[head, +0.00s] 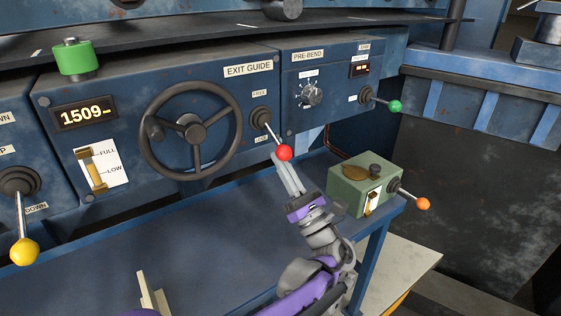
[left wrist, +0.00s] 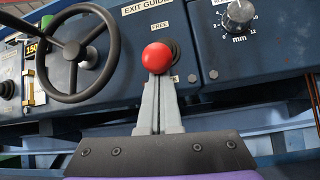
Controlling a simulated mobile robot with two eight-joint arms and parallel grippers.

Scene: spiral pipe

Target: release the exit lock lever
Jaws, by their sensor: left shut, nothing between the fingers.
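The exit lock lever has a red ball knob (head: 284,152) on a thin metal rod. It sits on the exit guide panel, between a FREE label (head: 259,92) above and a LOCK label (head: 262,138) below. The rod slopes down toward the LOCK side. My left gripper (head: 287,172) is shut and empty, its fingertips just below the red knob. In the left wrist view the red knob (left wrist: 157,58) stands right above the closed fingertips (left wrist: 157,80); I cannot tell whether they touch. Pale fingers of my right gripper (head: 152,294) show at the bottom left.
A black handwheel (head: 191,130) is left of the lever. A green-knobbed lever (head: 394,106) is to the right. A green box (head: 362,184) with an orange-knobbed lever (head: 422,204) stands right of my left gripper. The blue shelf (head: 200,245) below the panel is mostly clear.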

